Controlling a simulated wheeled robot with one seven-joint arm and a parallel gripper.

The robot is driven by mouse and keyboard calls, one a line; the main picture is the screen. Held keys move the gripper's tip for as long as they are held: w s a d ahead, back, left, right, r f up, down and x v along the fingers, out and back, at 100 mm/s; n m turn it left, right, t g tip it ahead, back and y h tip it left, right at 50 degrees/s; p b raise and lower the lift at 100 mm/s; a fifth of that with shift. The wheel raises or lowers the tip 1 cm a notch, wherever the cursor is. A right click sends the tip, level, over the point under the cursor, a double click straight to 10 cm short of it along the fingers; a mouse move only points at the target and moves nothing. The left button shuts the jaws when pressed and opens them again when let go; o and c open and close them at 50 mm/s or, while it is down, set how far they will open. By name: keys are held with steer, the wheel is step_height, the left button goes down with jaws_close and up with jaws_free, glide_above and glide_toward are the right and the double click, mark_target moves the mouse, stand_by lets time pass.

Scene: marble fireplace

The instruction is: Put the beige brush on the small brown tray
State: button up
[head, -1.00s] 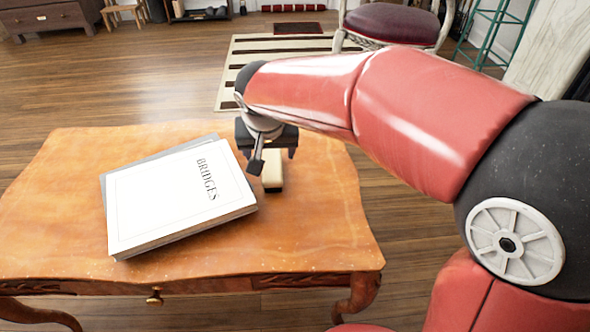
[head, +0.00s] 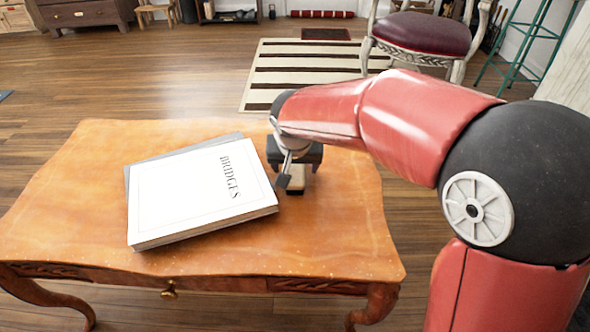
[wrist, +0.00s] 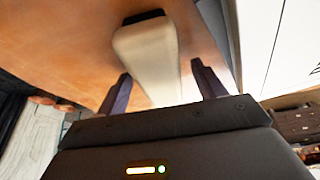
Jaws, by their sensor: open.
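The beige brush (head: 297,186) lies on the orange-brown wooden table, right of a white book, and my gripper hides most of it in the head view. In the wrist view the brush (wrist: 148,58) is a long pale block with a dark far end. My gripper (head: 298,174) is open above the brush. In the wrist view its two fingers (wrist: 160,82) stand apart, one on each side of the near part of the brush. I cannot tell whether they touch it. I see no small brown tray in either view.
The white book (head: 195,195) marked BRIDGES lies on a grey one (head: 134,176), close left of my gripper. The wooden table (head: 340,235) is bare in front and to the right. A striped rug (head: 300,75) and a chair (head: 422,35) are beyond it.

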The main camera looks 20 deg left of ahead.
steer(key=shift+f+b, duration=0.25)
steer(key=shift+b, duration=0.05)
stand_by(0.4)
steer(key=c, duration=1.2)
steer(key=shift+r, duration=0.1)
